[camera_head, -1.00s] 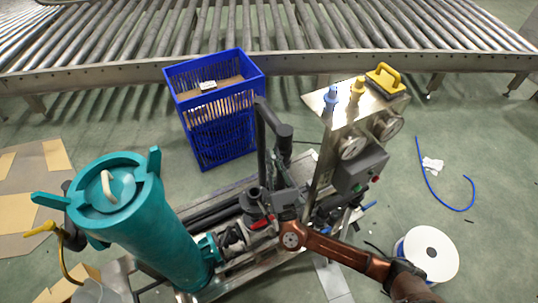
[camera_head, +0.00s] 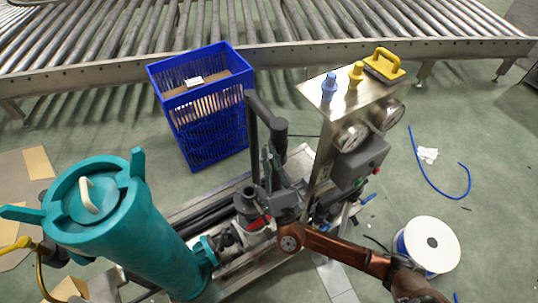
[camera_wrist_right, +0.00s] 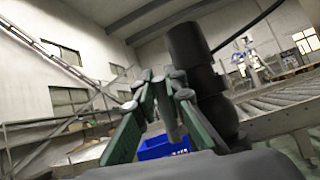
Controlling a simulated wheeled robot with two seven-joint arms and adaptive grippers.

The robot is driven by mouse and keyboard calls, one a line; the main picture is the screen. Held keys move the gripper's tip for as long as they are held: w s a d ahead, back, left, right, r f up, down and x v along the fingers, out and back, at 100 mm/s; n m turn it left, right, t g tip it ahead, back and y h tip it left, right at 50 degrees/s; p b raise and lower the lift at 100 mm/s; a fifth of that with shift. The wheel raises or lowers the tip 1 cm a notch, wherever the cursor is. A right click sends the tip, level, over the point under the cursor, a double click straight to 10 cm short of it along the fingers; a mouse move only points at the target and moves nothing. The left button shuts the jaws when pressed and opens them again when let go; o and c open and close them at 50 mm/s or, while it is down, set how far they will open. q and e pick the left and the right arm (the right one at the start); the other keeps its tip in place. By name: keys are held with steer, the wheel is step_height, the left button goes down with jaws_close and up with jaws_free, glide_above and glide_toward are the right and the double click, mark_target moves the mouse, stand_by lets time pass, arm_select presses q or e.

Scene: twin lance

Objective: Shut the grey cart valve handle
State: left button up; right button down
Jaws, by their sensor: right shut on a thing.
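The cart (camera_head: 235,262) is a low metal frame carrying pumps and pipes. My right arm comes in from the lower right. Its gripper (camera_head: 271,163) is above the middle of the cart, beside a thick black upright pipe (camera_head: 251,140). In the right wrist view the green fingers (camera_wrist_right: 160,100) come together on a narrow grey piece, which I take as the valve handle (camera_wrist_right: 167,112). The fingers hide most of it, and its angle cannot be told. The black pipe end (camera_wrist_right: 188,50) stands close on the right there. My left gripper is not in view.
A teal vessel (camera_head: 135,225) stands at the cart's left end. A steel panel box with gauges (camera_head: 352,137) stands at the right. A blue crate (camera_head: 205,120) is behind, before a roller conveyor (camera_head: 250,22). A white spool (camera_head: 432,250) lies on open floor right.

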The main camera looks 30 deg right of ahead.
steer(key=c, duration=2.2)
jaws_free()
steer(key=shift+c, duration=0.2)
steer(key=v, duration=1.2)
steer(key=shift+c, duration=0.4)
